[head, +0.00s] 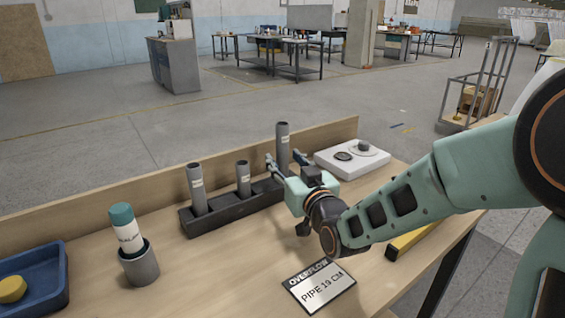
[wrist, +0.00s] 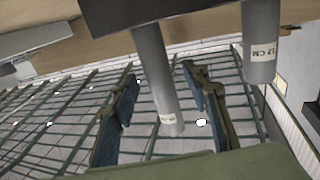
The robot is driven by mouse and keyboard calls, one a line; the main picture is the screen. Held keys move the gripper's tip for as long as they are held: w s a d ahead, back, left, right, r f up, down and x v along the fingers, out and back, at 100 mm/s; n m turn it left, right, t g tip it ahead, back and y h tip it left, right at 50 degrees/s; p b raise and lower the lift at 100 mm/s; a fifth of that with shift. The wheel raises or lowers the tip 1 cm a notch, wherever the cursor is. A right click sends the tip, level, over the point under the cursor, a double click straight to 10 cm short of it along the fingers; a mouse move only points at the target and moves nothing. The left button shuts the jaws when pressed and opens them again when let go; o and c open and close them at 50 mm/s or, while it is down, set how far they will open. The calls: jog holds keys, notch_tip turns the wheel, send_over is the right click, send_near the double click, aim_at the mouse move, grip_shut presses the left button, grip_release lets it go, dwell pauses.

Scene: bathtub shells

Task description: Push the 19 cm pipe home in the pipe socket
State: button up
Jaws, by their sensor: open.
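A dark rack (head: 228,208) on the bench holds three upright grey pipes. The tallest, rightmost pipe (head: 283,137) is between the fingers of my gripper (head: 285,161). In the wrist view this pipe (wrist: 152,65) runs between the two open fingers (wrist: 160,75), with visible gaps on both sides; its label is unreadable. A card (head: 318,286) reads OVERFLOW PIPE 19 CM. A white slab (head: 380,163) behind my gripper bears a dark round fitting (head: 343,156) and a raised grey one (head: 362,146); I cannot tell which is the socket.
A green-capped white bottle (head: 124,226) stands in a grey cup (head: 139,266). A blue tray (head: 52,285) with a yellow piece (head: 12,289) is at far left. A yellow bar (head: 410,241) lies right. A low wooden wall (head: 140,178) edges the bench's back.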

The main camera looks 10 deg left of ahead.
jog(key=shift+x, duration=1.2)
jog(key=shift+c, duration=0.7)
grip_shut()
jog(key=shift+r, duration=0.1)
